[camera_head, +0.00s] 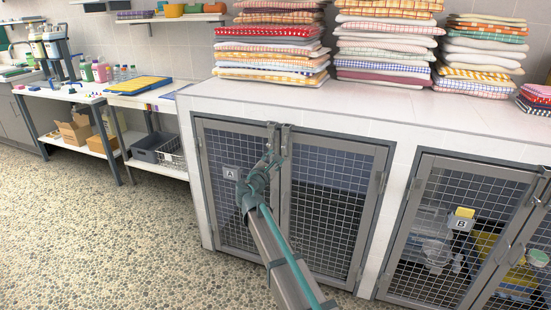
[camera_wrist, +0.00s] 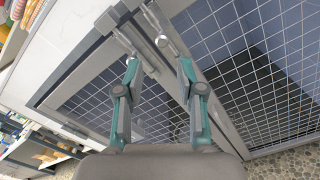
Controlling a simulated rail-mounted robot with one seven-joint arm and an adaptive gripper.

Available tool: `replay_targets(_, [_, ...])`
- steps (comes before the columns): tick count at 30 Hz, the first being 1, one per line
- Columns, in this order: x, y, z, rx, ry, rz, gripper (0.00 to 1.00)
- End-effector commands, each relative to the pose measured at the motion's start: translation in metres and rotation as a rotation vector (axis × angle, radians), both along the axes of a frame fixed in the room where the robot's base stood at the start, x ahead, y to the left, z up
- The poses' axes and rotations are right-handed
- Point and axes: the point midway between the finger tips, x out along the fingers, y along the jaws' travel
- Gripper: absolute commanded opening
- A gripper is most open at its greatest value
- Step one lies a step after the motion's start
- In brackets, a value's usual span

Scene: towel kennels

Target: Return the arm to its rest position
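My gripper (camera_head: 268,162) is in front of the kennel marked A, near the place where its two mesh doors meet. In the wrist view my gripper (camera_wrist: 159,65) has its two teal fingers spread apart, with nothing clearly held between them. A grey metal latch or handle (camera_wrist: 146,42) lies just beyond the fingertips; whether they touch it I cannot tell. My arm reaches forward from the bottom of the head view. The left door (camera_head: 232,205) and right door (camera_head: 325,205) of kennel A look closed.
Kennel B (camera_head: 450,235) stands to the right, with containers behind its mesh. Stacks of folded towels (camera_head: 270,45) stand on the white counter (camera_head: 330,98) above. A side table (camera_head: 70,95) with bottles and a cardboard box (camera_head: 76,131) is at left. The pebbled floor (camera_head: 100,230) at left is clear.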

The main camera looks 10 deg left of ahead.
Motion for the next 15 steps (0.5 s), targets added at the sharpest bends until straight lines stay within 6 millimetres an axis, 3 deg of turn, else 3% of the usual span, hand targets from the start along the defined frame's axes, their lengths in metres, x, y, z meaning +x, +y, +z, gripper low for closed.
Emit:
replay_targets(5, [0.000, -0.003, -0.001, 0.062, -0.012, -0.014, 0.38])
replay_targets(8, [-0.006, -0.013, -0.012, 0.211, -0.001, -0.058, 0.38])
replay_targets(11, [-0.026, -0.030, -0.042, 0.439, 0.045, -0.135, 0.38])
replay_targets(15, [-0.056, -0.060, -0.118, 0.681, 0.140, -0.273, 0.38])
